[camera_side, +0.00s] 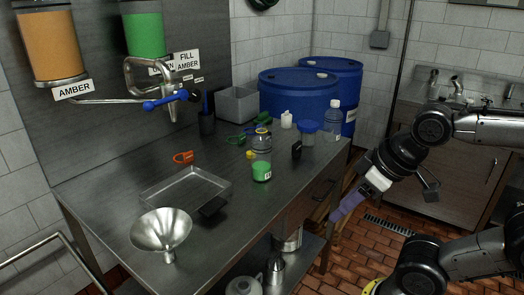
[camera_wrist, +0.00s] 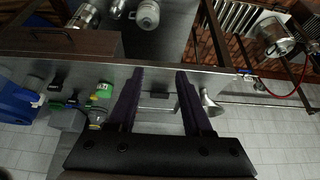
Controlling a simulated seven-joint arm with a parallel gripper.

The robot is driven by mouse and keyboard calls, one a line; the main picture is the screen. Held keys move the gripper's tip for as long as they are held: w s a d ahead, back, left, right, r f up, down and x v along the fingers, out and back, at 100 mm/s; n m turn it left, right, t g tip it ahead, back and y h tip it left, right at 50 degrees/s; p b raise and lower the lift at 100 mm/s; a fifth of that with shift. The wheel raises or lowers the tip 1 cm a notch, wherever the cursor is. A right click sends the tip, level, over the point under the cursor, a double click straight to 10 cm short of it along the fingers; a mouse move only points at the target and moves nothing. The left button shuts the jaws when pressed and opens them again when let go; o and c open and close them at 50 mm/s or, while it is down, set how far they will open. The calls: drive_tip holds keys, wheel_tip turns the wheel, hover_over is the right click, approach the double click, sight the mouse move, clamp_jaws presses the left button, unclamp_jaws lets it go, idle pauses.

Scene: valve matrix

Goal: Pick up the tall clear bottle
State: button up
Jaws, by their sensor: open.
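I cannot tell which is the tall one the task names. The green container also shows in the wrist view (camera_wrist: 104,89). My gripper (camera_side: 340,214) is off the table's right side, apart from both bottles, fingers pointing down-left. In the wrist view its fingers (camera_wrist: 160,76) are spread and empty.
A steel funnel (camera_side: 161,231), clear tray (camera_side: 188,187) and orange clip (camera_side: 183,158) are on the near half of the steel table (camera_side: 110,190). Blue drums (camera_side: 298,92) stand behind.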

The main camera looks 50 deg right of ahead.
sight(267, 156)
drive_tip(key=o, duration=0.8)
drive_tip(key=w+d+r+t+h, duration=0.1)
drive_tip(key=w+r+t, duration=0.4)
drive_tip(key=w, duration=0.4)
drive_tip(key=w+d+r+t, duration=0.1)
drive_tip(key=w+r+t, duration=0.4)
drive_tip(key=w, duration=0.5)
drive_tip(key=w+d+f+m+t+h, duration=0.1)
drive_tip(key=w+d+f+t+h, duration=0.15)
drive_tip(key=w+d, duration=0.2)
drive_tip(key=s+d+f+m+g+h, duration=0.15)
drive_tip(key=d+f, duration=0.25)
drive_tip(key=f, duration=0.4)
drive_tip(key=s+d+f+m+h, duration=0.1)
drive_tip(key=s+d+f+m, duration=0.1)
drive_tip(key=d+f, duration=0.5)
drive_tip(key=w, duration=0.3)
drive_tip(key=w+f, duration=0.1)
drive_tip(key=w, duration=0.3)
drive_tip(key=shift+w+d+f, duration=0.15)
drive_tip(key=shift+w+f, duration=0.05)
drive_tip(key=shift+f+x, duration=0.2)
drive_tip(key=shift+x, duration=2.75)
